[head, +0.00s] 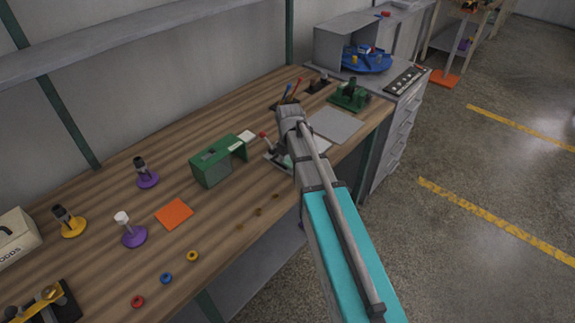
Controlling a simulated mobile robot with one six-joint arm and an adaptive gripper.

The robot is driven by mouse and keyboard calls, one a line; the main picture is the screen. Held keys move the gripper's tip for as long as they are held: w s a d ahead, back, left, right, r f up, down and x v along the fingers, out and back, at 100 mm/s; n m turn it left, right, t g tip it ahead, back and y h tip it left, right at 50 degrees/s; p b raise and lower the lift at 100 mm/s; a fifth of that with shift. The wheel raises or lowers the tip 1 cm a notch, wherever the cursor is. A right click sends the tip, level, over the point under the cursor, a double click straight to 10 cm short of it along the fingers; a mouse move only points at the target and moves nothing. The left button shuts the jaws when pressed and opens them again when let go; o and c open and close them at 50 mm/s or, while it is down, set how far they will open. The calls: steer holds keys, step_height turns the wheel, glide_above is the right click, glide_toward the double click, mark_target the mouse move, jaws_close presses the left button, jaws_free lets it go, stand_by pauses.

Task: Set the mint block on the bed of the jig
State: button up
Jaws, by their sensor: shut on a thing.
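A small pale mint patch of the mint block (287,161) shows at the jig, beside my arm's edge. My gripper (284,149) is down at the jig, mostly hidden by my wrist and forearm, and is shut on the block. From this view I cannot tell whether the block touches the jig's bed.
A green housing (212,164) stands left of the jig, with a white piece (246,136) beside it. A grey sheet (336,126) and a green fixture (350,96) lie to the right. An orange square (174,214) and purple-based stands (147,178) are farther left.

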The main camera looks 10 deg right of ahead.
mark_target(289, 164)
steer(key=shift+f, duration=0.2)
steer(key=o, duration=0.9)
steer(key=shift+r, duration=0.1)
steer(key=shift+r, duration=0.15)
step_height(289, 164, up, 12)
steer(key=p, duration=1.2)
stand_by(0.6)
